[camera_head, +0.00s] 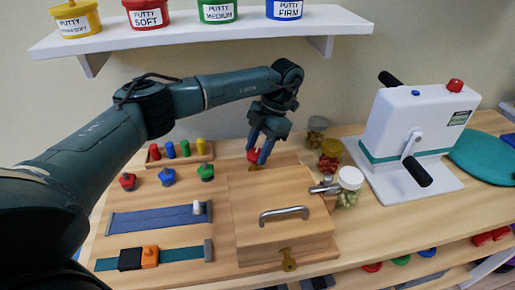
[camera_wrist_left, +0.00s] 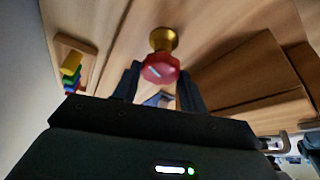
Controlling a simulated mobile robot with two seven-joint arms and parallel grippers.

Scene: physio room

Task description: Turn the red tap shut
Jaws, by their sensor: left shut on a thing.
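The red tap (camera_head: 253,155) sits behind the wooden box, partly hidden by my left gripper. In the left wrist view the red tap (camera_wrist_left: 160,69) is a faceted red knob with a pale mark on its face, on a round brass base (camera_wrist_left: 163,39). My left gripper (camera_head: 262,155) reaches down from above with its blue fingers at the tap. In the left wrist view its fingers (camera_wrist_left: 159,88) stand on either side of the red knob, shut on it.
A wooden box (camera_head: 259,198) with a metal handle stands just in front of the tap. Left are a colored peg rack (camera_head: 180,162), several knobs and sliding strips. Jars (camera_head: 349,182) and a white crank machine (camera_head: 415,135) stand right. A shelf (camera_head: 200,37) with putty tubs hangs above.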

